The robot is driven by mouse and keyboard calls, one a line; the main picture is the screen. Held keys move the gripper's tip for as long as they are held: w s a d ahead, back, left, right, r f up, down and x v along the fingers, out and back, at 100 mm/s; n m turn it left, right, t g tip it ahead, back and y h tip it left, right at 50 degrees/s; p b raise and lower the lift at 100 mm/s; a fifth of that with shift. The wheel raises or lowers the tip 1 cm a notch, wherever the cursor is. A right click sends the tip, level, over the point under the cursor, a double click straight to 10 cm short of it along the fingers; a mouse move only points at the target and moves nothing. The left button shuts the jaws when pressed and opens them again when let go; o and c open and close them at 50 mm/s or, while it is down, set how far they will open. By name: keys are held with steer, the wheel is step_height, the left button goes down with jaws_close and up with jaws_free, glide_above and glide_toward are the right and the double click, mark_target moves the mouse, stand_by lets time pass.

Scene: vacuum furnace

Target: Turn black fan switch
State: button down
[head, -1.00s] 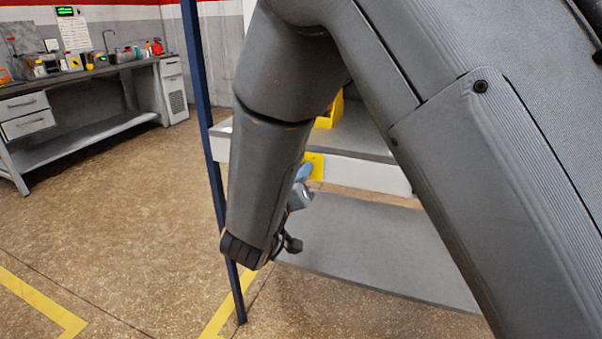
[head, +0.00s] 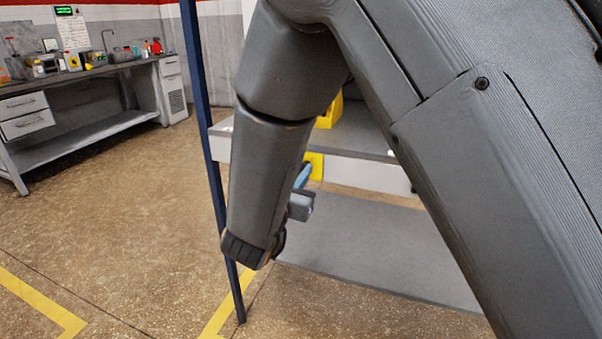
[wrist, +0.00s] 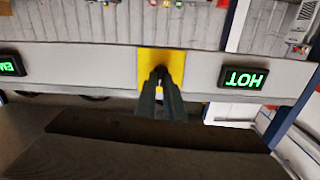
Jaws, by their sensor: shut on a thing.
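The black fan switch (wrist: 161,70) is on a square yellow plate (wrist: 147,58) in the upper middle of the wrist view. My gripper (wrist: 160,76) has its two dark fingers closed together on the switch. The fingers hide most of the switch, so I cannot tell which way it is turned. In the head view, part of the yellow plate (head: 317,165) shows on the white front edge, right of my forearm. The gripper (head: 305,172) points up at the plate there, partly hidden by my arm.
In the wrist view, an upside-down green HOT display (wrist: 243,79) is right of the plate. Another green display (wrist: 11,66) is at the left edge. A dark blue post (head: 205,150) stands close left of my forearm. A workbench (head: 90,75) stands far left; floor between is clear.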

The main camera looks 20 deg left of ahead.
steer(key=m+b, duration=0.1)
steer(key=m, duration=0.3)
steer(key=shift+d+m, duration=0.1)
steer(key=shift+m, duration=0.3)
stand_by(0.4)
steer(key=c, duration=1.9)
jaws_free()
steer(key=shift+o, duration=0.2)
steer(key=shift+s, duration=0.1)
steer(key=s, duration=0.7)
steer(key=shift+s+a+b, duration=0.3)
steer(key=shift+s+a, duration=0.05)
